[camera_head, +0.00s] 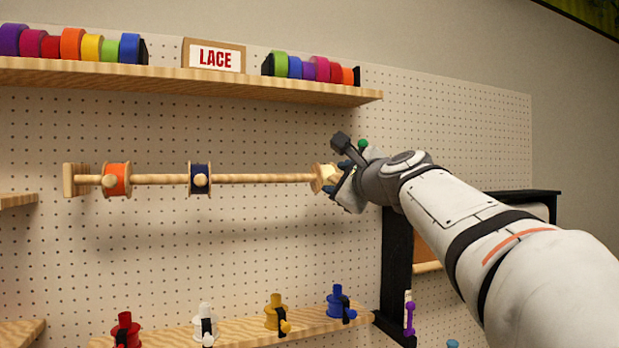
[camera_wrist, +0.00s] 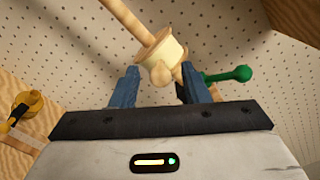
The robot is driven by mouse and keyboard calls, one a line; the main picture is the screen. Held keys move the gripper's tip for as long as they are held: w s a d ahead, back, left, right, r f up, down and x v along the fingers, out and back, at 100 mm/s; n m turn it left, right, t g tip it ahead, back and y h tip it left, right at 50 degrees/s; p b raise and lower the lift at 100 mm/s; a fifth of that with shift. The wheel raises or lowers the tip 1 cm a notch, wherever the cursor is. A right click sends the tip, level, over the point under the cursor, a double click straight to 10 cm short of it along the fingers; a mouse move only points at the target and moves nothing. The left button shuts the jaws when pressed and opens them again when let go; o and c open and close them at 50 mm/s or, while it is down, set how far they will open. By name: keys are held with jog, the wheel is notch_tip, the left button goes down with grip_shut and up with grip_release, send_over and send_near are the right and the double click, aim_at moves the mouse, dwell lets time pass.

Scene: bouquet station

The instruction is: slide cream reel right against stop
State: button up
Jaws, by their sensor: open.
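The cream reel (camera_head: 325,177) is on a horizontal wooden rod (camera_head: 260,178), at its right end in the head view, partly hidden by my gripper. In the wrist view the cream reel (camera_wrist: 165,52) has wooden flanges and a round wooden knob (camera_wrist: 160,73). My gripper (camera_wrist: 157,80) is open, its two blue fingers on either side of the knob; I cannot tell whether they touch it. A green ball-ended peg (camera_wrist: 238,74) sticks out just right of the reel. The right stop is not clearly visible, so contact with it cannot be told.
An orange reel (camera_head: 117,180) and a navy reel (camera_head: 200,180) sit further left on the rod, near a wooden end block (camera_head: 76,180). A shelf with tape rolls and a LACE sign (camera_head: 214,57) is above. Bare pegboard lies between.

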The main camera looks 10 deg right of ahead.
jog(key=shift+c, duration=0.5)
grip_shut()
jog(key=shift+d, duration=0.1)
